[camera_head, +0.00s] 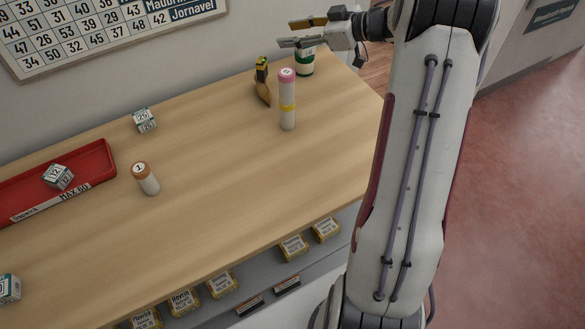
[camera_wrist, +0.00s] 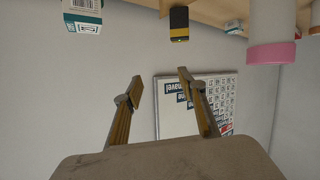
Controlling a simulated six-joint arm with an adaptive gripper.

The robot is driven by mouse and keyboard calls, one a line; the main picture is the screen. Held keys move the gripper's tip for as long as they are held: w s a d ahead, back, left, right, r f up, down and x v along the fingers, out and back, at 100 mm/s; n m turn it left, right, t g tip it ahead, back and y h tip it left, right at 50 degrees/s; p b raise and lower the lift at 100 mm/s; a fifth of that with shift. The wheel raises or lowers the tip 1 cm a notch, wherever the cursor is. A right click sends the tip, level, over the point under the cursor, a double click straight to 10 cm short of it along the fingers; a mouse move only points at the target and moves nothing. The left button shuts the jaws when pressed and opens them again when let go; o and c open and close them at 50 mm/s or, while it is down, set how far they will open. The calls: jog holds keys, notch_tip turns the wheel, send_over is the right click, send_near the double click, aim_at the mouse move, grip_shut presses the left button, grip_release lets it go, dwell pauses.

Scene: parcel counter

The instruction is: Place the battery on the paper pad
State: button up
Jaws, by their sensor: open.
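A small upright black and yellow block (camera_head: 261,70), which looks like the battery, stands near the back edge of the counter. It also shows at the top middle of the wrist view (camera_wrist: 179,24), which is upside down. A tan rounded thing (camera_head: 263,93) is close in front of it; whether they touch is unclear. My gripper (camera_head: 288,33) is open and empty, raised above the counter's back right end, up and to the right of the block. Its fingers also show in the wrist view (camera_wrist: 160,80), apart from the block. I cannot make out a paper pad.
A tall white cylinder with a pink top (camera_head: 287,110) and a green-and-white container (camera_head: 305,66) stand near the block. A numbered cube (camera_head: 144,120), an orange-topped cylinder (camera_head: 147,180) and a red tray (camera_head: 98,160) holding a cube lie leftward. The counter's middle is clear.

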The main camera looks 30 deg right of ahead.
notch_tip(320, 180, up, 7)
jog(key=w+a+m+t+h, duration=0.1)
jog(key=w+t+h, duration=0.1)
jog(key=w+h, duration=0.1)
jog(key=s+a+r+m+h, duration=0.3)
jog(key=s+r+m+h, duration=0.2)
jog(key=s+r+h, duration=0.45)
jog(key=s+a+f+m+g+y, duration=0.1)
jog(key=s+a+f, duration=0.3)
jog(key=s, duration=0.6)
jog(key=s+a+f+g+y, duration=0.2)
jog(key=s+a+f+g, duration=0.2)
jog(key=s+a, duration=0.4)
jog(key=s+a+f+m+g+y, duration=0.1)
jog(key=s+a+f, duration=0.4)
jog(key=s, duration=0.9)
jog(key=shift+s+a+f+m+g+y, duration=0.2)
jog(key=shift+a+f+m+g+y, duration=0.15)
jog(key=shift+a+g+y, duration=0.35)
jog(key=shift+a, duration=0.1)
